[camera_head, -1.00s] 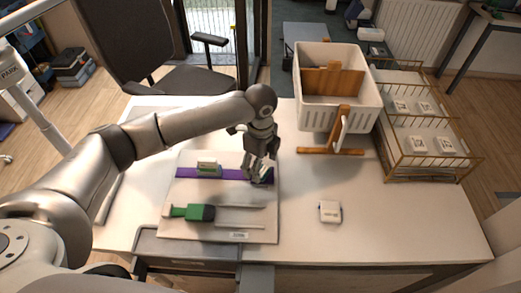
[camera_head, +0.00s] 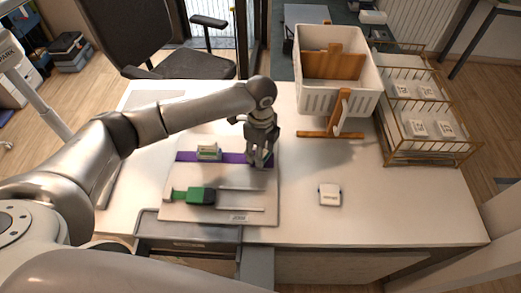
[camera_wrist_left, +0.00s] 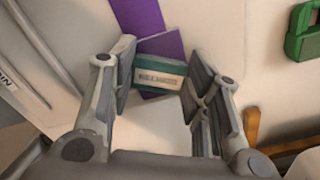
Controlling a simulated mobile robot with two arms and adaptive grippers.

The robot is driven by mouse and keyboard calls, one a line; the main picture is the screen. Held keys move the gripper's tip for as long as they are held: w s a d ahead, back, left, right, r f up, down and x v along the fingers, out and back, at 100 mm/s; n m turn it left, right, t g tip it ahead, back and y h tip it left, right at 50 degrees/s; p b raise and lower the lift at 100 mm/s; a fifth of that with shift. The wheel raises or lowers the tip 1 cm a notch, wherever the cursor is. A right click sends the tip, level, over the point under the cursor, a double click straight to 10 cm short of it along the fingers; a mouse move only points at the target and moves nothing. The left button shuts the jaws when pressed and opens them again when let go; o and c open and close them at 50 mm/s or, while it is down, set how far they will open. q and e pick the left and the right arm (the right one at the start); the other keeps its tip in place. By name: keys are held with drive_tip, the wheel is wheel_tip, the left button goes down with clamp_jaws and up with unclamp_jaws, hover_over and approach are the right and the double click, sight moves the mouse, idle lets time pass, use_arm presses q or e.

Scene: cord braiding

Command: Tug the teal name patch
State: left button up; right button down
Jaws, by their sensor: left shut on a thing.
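The teal name patch (camera_wrist_left: 161,73), pale-faced with dark lettering and teal edges, lies across a purple strip (camera_wrist_left: 139,15) in the left wrist view. My left gripper (camera_wrist_left: 158,82) has its fingers on either side of the patch and is shut on it. In the head view my left gripper (camera_head: 261,162) is low over the right end of the purple strip (camera_head: 232,158), and its fingers hide the patch there. My right gripper is not in view.
A small pale block with green trim (camera_head: 208,152) sits on the strip's left part. A green clamp (camera_head: 199,196) and thin rails (camera_head: 240,189) are in front on the white board (camera_head: 180,216). A small white case (camera_head: 329,195), a white bin (camera_head: 338,98) and a wire rack (camera_head: 419,155) stand to the right.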

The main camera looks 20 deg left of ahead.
use_arm(q)
drive_tip(key=c, duration=0.4)
drive_tip(key=shift+o, duration=0.2)
idle(0.3)
drive_tip(key=shift+f+p, duration=0.1)
drive_tip(key=shift+p, duration=0.35)
drive_tip(key=o, duration=1.2)
drive_tip(key=shift+f, duration=0.1)
drive_tip(key=shift+c, duration=0.2)
drive_tip(key=shift+o, duration=0.3)
drive_tip(key=shift+o, duration=1.3)
